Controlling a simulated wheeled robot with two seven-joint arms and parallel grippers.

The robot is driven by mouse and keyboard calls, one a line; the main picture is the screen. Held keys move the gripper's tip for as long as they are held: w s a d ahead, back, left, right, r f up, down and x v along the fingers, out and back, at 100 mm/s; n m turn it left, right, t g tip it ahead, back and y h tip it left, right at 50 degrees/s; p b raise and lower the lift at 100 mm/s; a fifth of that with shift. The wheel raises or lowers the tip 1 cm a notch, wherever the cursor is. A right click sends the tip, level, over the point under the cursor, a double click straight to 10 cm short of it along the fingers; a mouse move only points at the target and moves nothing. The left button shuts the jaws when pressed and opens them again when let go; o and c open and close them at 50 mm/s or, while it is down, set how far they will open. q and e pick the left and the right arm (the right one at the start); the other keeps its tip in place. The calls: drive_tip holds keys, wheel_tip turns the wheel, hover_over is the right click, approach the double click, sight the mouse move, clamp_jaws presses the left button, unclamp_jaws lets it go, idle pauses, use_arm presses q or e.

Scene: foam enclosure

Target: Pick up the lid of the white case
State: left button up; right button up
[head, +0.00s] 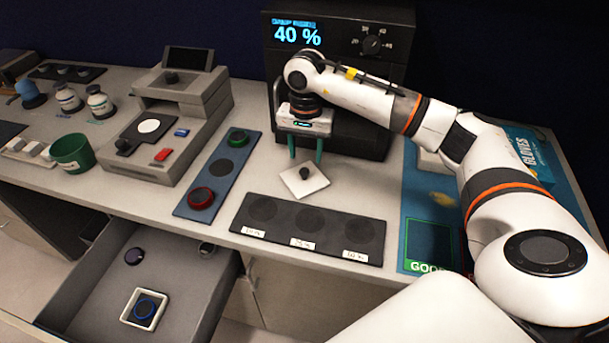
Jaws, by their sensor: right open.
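The lid (297,187) is a flat white square plate with a small dark knob on top. It lies on the grey counter behind the black three-spot mat. My right gripper (305,158) hangs above and just behind the lid, pointing down. Its two greenish fingers are apart, with nothing seen between them. The white case (129,310) sits lidless in the open drawer at the lower left, with a blue-ringed dark disc (146,308) inside. My left gripper is not in view.
A dark machine (275,60) reading 40 % stands close behind my right gripper. The black mat (310,229) lies in front of the lid. A blue mat (216,180) with ringed discs lies to the left. The open drawer (95,290) juts out at the front left.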

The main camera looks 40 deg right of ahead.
sight(304, 170)
wheel_tip(304, 170, down, 5)
drive_tip(key=shift+w+a+r+p, duration=0.1)
drive_tip(key=shift+w+p, duration=0.05)
drive_tip(key=shift+p, duration=0.95)
drive_tip(key=shift+f, duration=0.35)
clamp_jaws()
